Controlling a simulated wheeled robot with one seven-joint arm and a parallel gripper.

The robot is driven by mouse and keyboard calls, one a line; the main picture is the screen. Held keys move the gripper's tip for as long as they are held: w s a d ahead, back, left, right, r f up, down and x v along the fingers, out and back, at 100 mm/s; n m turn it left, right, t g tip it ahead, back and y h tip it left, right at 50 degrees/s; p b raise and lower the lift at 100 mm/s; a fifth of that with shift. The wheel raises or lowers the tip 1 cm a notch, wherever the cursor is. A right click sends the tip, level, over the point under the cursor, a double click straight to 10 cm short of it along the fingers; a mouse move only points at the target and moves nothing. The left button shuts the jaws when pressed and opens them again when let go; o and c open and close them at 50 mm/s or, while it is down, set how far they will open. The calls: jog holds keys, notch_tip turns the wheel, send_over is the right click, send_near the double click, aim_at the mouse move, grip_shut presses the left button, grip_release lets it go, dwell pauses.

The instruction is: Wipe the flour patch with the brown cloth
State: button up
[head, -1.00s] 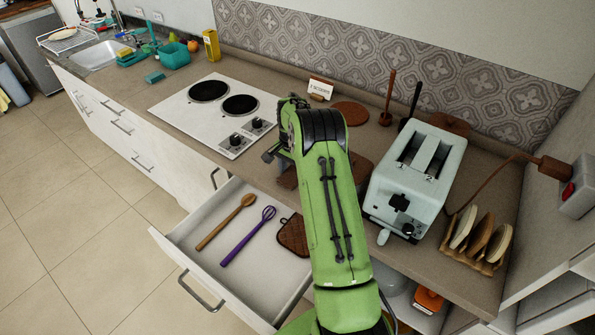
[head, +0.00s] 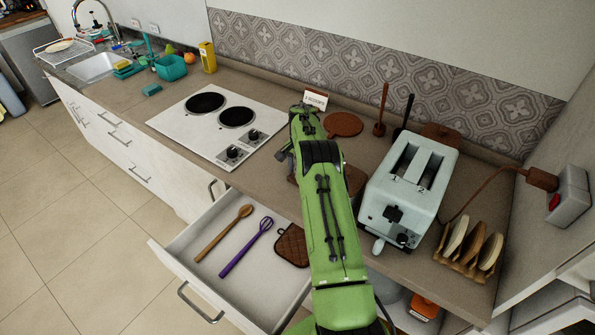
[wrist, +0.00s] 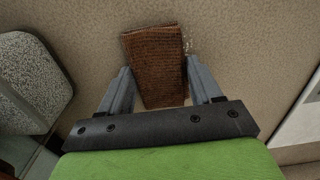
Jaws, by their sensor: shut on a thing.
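The brown cloth (wrist: 155,62) is in the wrist view, a folded, coarse-woven piece between the two fingers of my gripper (wrist: 161,88). My gripper is shut on it, above or against the tan counter; I cannot tell whether the cloth touches it. A few white specks of the flour patch (wrist: 188,42) show along the cloth's right edge; any more flour there is hidden under the cloth.
The pale toaster (head: 408,190) stands right of my arm, with a toast rack (head: 470,248) beyond. The cooktop (head: 218,125) lies left. An open drawer (head: 185,268) with utensils juts out below.

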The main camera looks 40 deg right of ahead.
aim_at(282, 195)
jog(key=shift+s+a+b, duration=0.25)
jog(key=shift+a+b, duration=0.2)
jog(key=shift+a, duration=0.45)
jog(key=shift+s+a+b, duration=0.25)
jog(key=shift+a+b, duration=0.2)
jog(key=shift+a, duration=0.4)
jog(key=shift+s+a+f+b, duration=0.1)
jog(key=shift+s+a+b, duration=0.2)
jog(key=shift+a, duration=0.3)
jog(key=shift+s+a+f+b, duration=0.15)
jog(key=shift+a+b, duration=0.2)
jog(key=shift+a, duration=0.25)
jog(key=shift+s+a+b, duration=0.25)
jog(key=shift+a+b, duration=0.05)
jog(key=shift+a, duration=0.3)
jog(key=shift+s+a+r+b, duration=0.1)
jog(key=shift+s+a+b, duration=0.15)
jog(key=shift+a, duration=0.5)
jog(key=shift+s+a+r+b, duration=0.1)
jog(key=shift+s+a+b, duration=0.1)
jog(key=shift+a, duration=0.5)
jog(key=shift+d+r+p, duration=0.15)
jog(key=shift+r+p, duration=2.05)
jog(key=shift+r, duration=0.9)
notch_tip(282, 195, up, 3)
jog(key=shift+p, duration=1.15)
